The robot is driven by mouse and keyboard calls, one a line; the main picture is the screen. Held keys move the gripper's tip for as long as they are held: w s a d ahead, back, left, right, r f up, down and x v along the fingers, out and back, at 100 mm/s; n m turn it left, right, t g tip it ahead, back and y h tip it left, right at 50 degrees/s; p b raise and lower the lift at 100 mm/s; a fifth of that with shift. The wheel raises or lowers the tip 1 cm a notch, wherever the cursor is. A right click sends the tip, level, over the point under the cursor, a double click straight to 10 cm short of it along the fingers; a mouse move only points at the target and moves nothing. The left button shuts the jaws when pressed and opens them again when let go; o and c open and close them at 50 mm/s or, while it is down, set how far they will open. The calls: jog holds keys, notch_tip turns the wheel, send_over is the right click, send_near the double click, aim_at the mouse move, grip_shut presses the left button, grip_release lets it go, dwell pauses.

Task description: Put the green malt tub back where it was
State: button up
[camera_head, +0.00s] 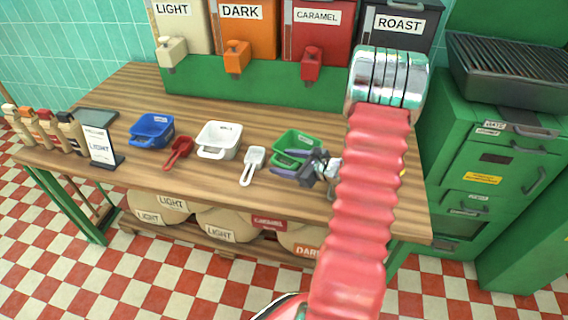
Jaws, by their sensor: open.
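The green malt tub (299,138) stands on the wooden table (230,182), right of the white tub. My gripper (281,163) is at the tub's near side, with its fingers apart. The fingers overlap the near part of the tub in this view and hide some of it. I cannot tell whether they touch it or whether its handle is between them.
A white tub (219,139), a white scoop (252,165), a red scoop (178,152) and a blue tub (152,130) stand to the left. A sign (101,148) and several small bottles are farther left. Dispensers line the back. A green cabinet (490,165) is at right.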

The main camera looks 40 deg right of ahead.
jog(key=v, duration=1.2)
jog(key=shift+r, duration=0.1)
dwell(0.6)
